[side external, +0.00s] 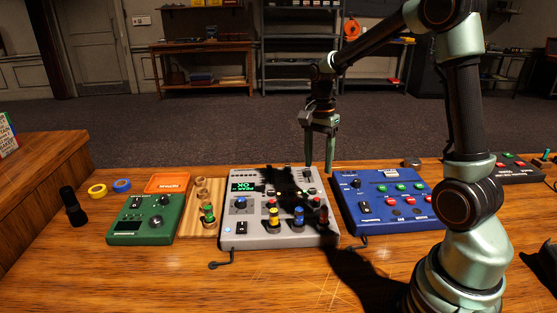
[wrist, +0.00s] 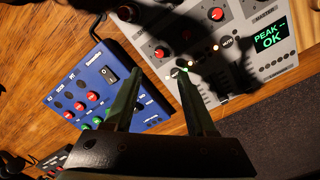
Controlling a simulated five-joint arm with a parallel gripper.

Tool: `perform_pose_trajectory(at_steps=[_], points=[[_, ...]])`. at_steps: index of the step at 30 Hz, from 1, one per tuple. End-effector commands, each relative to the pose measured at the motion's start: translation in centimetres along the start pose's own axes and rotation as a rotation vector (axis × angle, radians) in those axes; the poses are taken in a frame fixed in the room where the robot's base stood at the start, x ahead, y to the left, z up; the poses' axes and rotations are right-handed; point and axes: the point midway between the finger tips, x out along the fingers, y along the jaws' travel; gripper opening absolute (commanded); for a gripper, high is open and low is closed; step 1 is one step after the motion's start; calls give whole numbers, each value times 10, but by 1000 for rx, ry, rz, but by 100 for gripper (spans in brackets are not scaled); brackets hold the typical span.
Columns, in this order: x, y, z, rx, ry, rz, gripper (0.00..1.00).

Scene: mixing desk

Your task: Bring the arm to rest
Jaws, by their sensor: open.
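My gripper (side external: 318,165) hangs pointing down above the back right part of the grey mixing desk (side external: 262,232). Its two fingers are apart with nothing between them. In the wrist view my gripper (wrist: 160,82) shows both fingers spread, with the grey mixer (wrist: 230,40) and the blue unit (wrist: 95,85) beyond them. The mixer's green display (side external: 243,187) reads "PEAK OK" in the wrist view. Whether the fingertips touch the mixer cannot be told. My arm's shadow falls across the mixer's panel.
A green box (side external: 150,218) and a wooden peg board (side external: 196,228) stand left of the mixer. An orange tray (side external: 167,183), yellow tape (side external: 97,191), blue tape (side external: 122,185) and a black cylinder (side external: 73,205) lie further left. The blue button unit (side external: 385,200) stands right. The front table is mostly clear.

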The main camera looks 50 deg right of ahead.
Motion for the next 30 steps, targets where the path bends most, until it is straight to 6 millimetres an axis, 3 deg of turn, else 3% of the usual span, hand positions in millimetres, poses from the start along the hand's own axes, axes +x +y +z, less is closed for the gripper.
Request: perform_pose_trajectory(at_steps=[5,17,23,30], points=[[-13,0,0,0,0,-1,56],[-17,0,3,-18,3,-7,56],[-43,7,30,-247,46,-82,56],[-76,30,79,-706,154,-211,56]])
